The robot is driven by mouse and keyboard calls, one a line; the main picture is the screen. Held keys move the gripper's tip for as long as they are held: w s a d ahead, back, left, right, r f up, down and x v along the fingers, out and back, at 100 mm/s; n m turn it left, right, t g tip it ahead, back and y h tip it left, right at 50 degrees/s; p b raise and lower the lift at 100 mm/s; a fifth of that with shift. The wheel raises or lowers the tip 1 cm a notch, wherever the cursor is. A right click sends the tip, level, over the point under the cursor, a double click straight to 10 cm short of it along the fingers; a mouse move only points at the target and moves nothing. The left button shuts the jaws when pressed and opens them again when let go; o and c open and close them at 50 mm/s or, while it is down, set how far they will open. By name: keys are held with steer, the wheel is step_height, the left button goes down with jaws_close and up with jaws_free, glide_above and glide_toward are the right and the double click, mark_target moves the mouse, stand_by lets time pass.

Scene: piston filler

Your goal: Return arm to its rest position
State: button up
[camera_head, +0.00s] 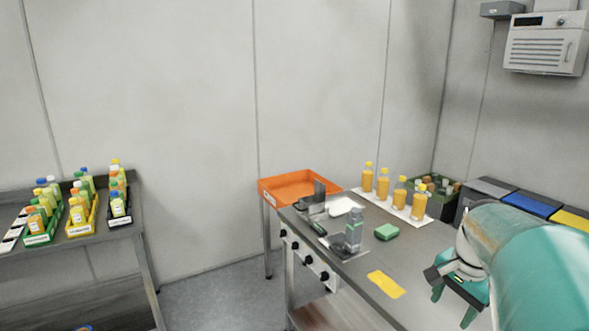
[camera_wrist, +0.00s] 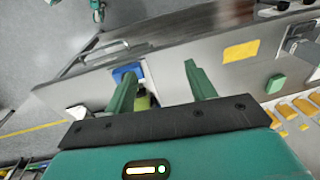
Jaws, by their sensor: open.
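My gripper (camera_head: 453,305) is at the right of the head view, beside the near right part of the steel table (camera_head: 345,270). In the wrist view its two green fingers (camera_wrist: 160,72) are spread wide, with nothing gripped between them. A blue-topped thing with a yellow-green body (camera_wrist: 143,101) shows beyond and partly behind the left finger. Its distance from the fingers is hard to tell. My teal arm covers the lower right of the head view and hides part of the table.
On the table are a grey filler device (camera_head: 354,230), a green sponge (camera_head: 387,232), a yellow cloth (camera_head: 386,284) and several orange bottles (camera_head: 383,184). An orange tray (camera_head: 300,188) stands behind. Coloured bins (camera_head: 529,205) line the right. A side table (camera_head: 75,250) holds bottle crates at left.

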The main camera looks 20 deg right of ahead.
steer(key=s+a+r+n+t, duration=0.1)
steer(key=a+n+t, duration=0.3)
steer(key=a+n, duration=1.2)
steer(key=a, duration=1.5)
steer(key=shift+y, duration=0.3)
steer(key=c, duration=0.4)
steer(key=shift+d, duration=0.15)
steer(key=shift+d, duration=0.1)
